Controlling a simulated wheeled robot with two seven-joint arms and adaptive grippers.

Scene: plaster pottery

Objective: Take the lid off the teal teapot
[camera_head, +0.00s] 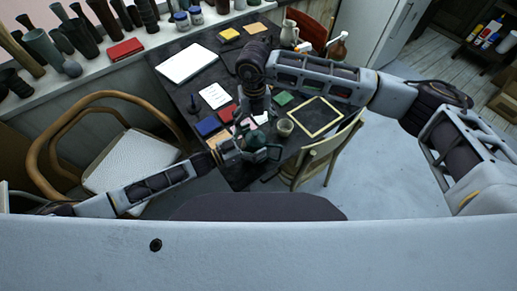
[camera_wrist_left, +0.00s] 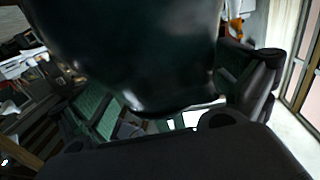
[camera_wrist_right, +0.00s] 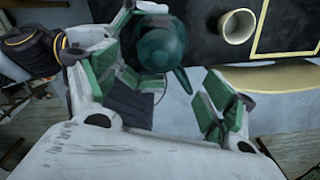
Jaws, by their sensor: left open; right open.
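The teal teapot (camera_head: 262,152) stands at the near end of the dark table, partly covered by my grippers. In the right wrist view its rounded top (camera_wrist_right: 158,42) and spout show; I cannot clearly tell the lid from the body. My right gripper (camera_head: 258,118) points down above the teapot. Its green-padded fingers (camera_wrist_right: 168,92) are spread, with the teapot beyond and between them. My left gripper (camera_head: 234,149) is at the teapot's left side. In the left wrist view the dark teapot body (camera_wrist_left: 130,50) fills the space between the open fingers; contact is unclear.
A beige cup (camera_head: 284,128) stands just right of the teapot, with a framed chalkboard (camera_head: 315,117) beyond it. Blue (camera_head: 208,126) and red (camera_head: 226,113) items lie to the left. A wooden chair (camera_head: 325,155) stands at the table's right edge, a wicker armchair (camera_head: 130,165) at left.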

